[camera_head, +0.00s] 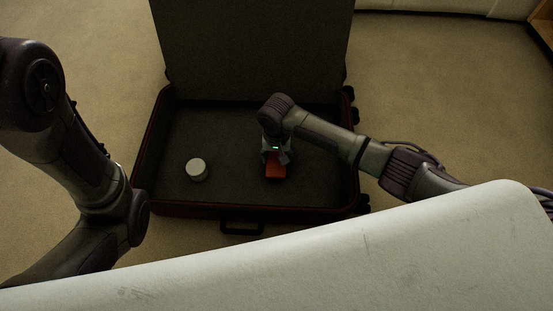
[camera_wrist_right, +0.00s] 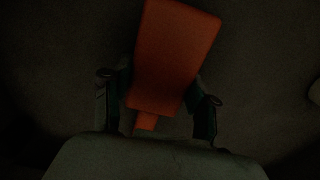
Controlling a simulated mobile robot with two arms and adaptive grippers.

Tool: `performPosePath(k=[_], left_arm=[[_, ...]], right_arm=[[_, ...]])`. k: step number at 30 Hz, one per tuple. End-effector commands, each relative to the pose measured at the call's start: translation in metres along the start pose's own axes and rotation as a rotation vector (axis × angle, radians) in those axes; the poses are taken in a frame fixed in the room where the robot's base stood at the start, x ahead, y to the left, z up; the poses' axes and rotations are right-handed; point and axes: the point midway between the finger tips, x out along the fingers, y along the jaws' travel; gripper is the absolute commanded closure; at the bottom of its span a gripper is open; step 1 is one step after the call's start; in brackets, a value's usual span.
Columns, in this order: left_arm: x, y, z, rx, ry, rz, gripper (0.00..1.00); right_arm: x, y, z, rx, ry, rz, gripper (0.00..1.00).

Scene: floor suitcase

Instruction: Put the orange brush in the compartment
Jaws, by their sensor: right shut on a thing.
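The orange brush (camera_head: 274,171) is in the open suitcase's lower compartment (camera_head: 232,132), right of its middle in the head view. In the right wrist view the brush (camera_wrist_right: 174,55) shows large, its narrow end between the fingers. My right gripper (camera_head: 275,157) points down over the suitcase and is shut on the brush; it also shows in the wrist view (camera_wrist_right: 158,108). I cannot tell whether the brush touches the suitcase floor. My left arm comes in at the left of the head view, but its gripper is out of sight.
A round whitish container (camera_head: 197,170) stands in the compartment, left of the brush. The suitcase lid (camera_head: 252,45) stands open at the back. A handle (camera_head: 241,228) is on the front side. Carpet surrounds the suitcase. A white surface (camera_head: 330,265) fills the bottom foreground.

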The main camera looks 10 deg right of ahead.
Motion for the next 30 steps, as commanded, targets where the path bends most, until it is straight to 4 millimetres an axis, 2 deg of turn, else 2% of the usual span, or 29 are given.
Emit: performPosePath(k=[10,11,15,26,30], left_arm=[[0.003,0.000,0.001,0.000,0.002,0.001,0.17],[0.003,0.000,0.001,0.000,0.002,0.001,0.17],[0.003,0.000,0.001,0.000,0.002,0.001,0.17],[0.002,0.000,0.000,0.000,0.002,0.001,0.17],[0.014,-0.003,0.006,0.000,-0.002,0.000,0.17]], right_arm=[[0.001,0.000,-0.001,0.000,0.000,-0.001,0.80],[0.002,0.000,-0.001,0.000,0.000,-0.001,0.40],[0.002,0.000,-0.001,0.000,0.001,-0.001,0.16],[0.000,0.000,-0.001,-0.001,0.002,-0.001,0.16],[-0.019,-0.001,-0.001,0.000,0.001,-0.002,0.16]])
